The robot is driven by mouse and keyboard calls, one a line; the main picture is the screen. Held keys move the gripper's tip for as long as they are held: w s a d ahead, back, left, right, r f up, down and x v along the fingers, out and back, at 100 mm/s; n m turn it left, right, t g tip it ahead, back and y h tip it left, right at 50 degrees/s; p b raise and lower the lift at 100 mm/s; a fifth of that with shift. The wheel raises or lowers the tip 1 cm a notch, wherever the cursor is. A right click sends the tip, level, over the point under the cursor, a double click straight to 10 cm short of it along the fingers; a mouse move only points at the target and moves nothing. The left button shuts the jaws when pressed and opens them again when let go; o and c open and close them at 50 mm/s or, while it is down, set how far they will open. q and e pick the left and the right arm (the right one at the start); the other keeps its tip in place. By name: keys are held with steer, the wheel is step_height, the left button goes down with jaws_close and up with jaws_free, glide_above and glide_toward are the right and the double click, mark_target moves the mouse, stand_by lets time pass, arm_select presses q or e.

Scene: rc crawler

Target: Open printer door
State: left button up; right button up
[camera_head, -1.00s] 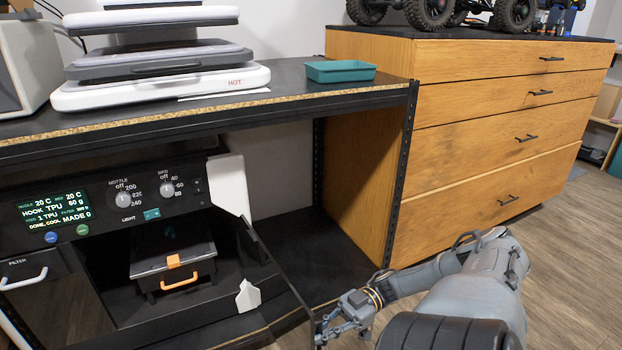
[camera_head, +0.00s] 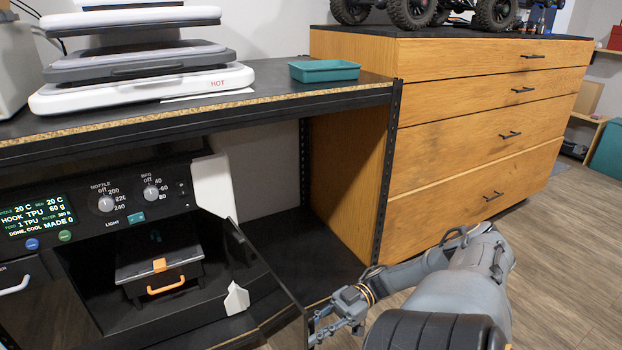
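The printer (camera_head: 85,205) stands on the shelf under the bench at the left, with a lit display and two knobs. Its dark glossy door (camera_head: 272,285) stands swung open, angled out toward the front right. The chamber behind it is exposed and holds a black box with an orange handle (camera_head: 166,286). My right gripper (camera_head: 316,331) is low in the middle, close beside the outer edge of the door. Whether it touches the door, and how far its fingers are apart, I cannot tell. My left gripper is not in view.
A wooden drawer cabinet (camera_head: 470,130) stands at the right, with an RC crawler on top. A black upright post (camera_head: 388,170) supports the bench above the printer. A teal tray (camera_head: 324,71) lies on the bench. Floor at the right is clear.

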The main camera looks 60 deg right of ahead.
steer(key=v, duration=0.7)
steer(key=shift+s+d, duration=0.1)
stand_by(0.5)
